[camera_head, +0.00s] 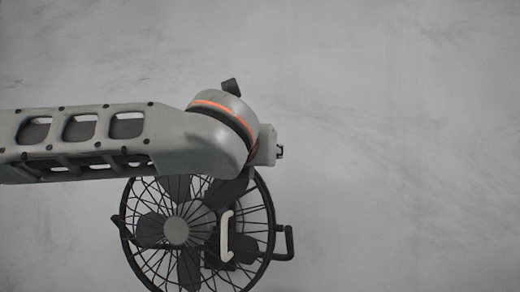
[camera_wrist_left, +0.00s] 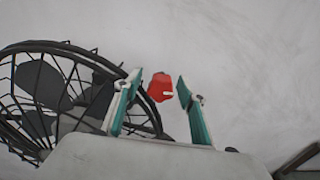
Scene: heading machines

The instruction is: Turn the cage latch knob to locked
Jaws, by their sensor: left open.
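A red knob (camera_wrist_left: 160,87) with a small pale mark shows in the left wrist view, just off the right edge of the black wire fan cage (camera_wrist_left: 80,62). My left gripper (camera_wrist_left: 157,77) is open, with its two teal-lined fingers on either side of the knob in the picture. I cannot tell how far the knob lies beyond the fingertips; no contact is visible. In the head view the fan cage (camera_head: 152,257) is at the lower middle, partly behind my left arm. The red knob does not show there. My right gripper is not in view.
A pale handle-shaped part (camera_head: 225,236) stands in front of the cage in the head view. A dark bent bracket (camera_head: 289,243) juts out at the cage's right. A dark bar (camera_wrist_left: 300,160) shows at the lower right of the wrist view. The grey surface at the right is clear.

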